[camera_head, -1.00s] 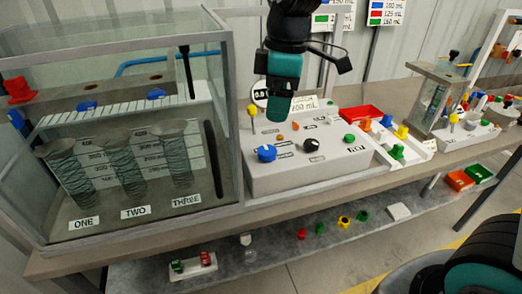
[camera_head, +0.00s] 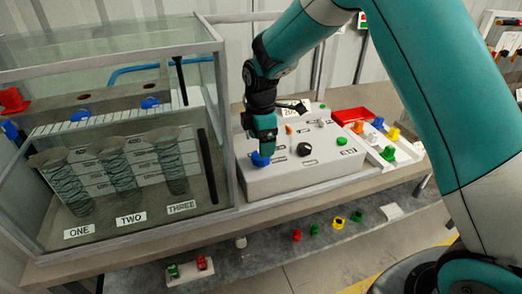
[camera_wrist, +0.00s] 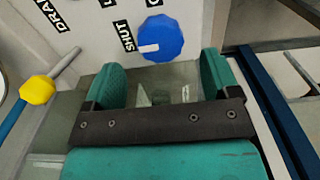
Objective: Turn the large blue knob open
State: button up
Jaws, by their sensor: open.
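The large blue knob (camera_head: 261,160) is on the front left of the grey control box (camera_head: 290,182), partly hidden by my gripper in the head view. In the wrist view the blue knob (camera_wrist: 160,38) is faceted, and its white pointer mark points left toward the word SHUT. My gripper (camera_head: 262,147) is right above the knob in the head view. In the wrist view my gripper (camera_wrist: 160,78) is open and empty, its two teal fingers spread. The knob shows just beyond the fingertips, roughly centred between them; I cannot tell the exact gap.
A yellow knob (camera_wrist: 37,90) on a metal rod is at the left in the wrist view. A black knob (camera_head: 304,149) and a green button (camera_head: 341,141) are on the box. A glass tank (camera_head: 222,110) stands close to the left of my gripper.

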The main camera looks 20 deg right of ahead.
jog(key=shift+f, duration=2.3)
jog(key=shift+c, duration=0.2)
jog(key=c, duration=0.9)
